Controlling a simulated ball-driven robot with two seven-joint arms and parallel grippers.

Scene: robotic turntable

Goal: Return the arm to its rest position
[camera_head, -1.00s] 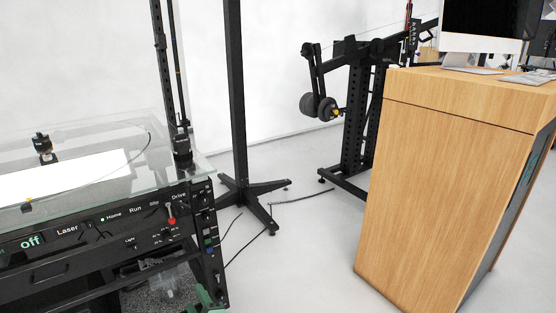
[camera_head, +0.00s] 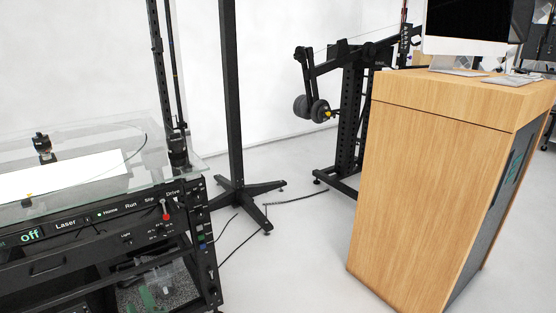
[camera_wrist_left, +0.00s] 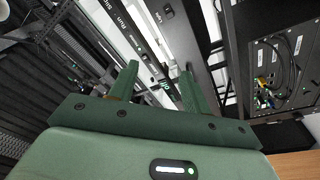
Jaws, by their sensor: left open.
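My left gripper (camera_head: 146,298) shows as small green parts at the bottom left of the head view, by the lower shelf of the black cart (camera_head: 205,250). Most of it is cut off or hidden there. In the left wrist view my left gripper (camera_wrist_left: 160,72) has its two green fingers apart, with nothing held between them. Beyond the fingers is a black labelled panel (camera_wrist_left: 135,30). My right gripper is in neither view.
The cart has a glass top (camera_head: 85,140) and a red-knobbed lever (camera_head: 166,212). A black stand (camera_head: 237,150) and a weight rig (camera_head: 345,130) stand behind. A wooden desk (camera_head: 430,180) with a monitor (camera_head: 470,25) is at the right. Floor between is clear apart from cables.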

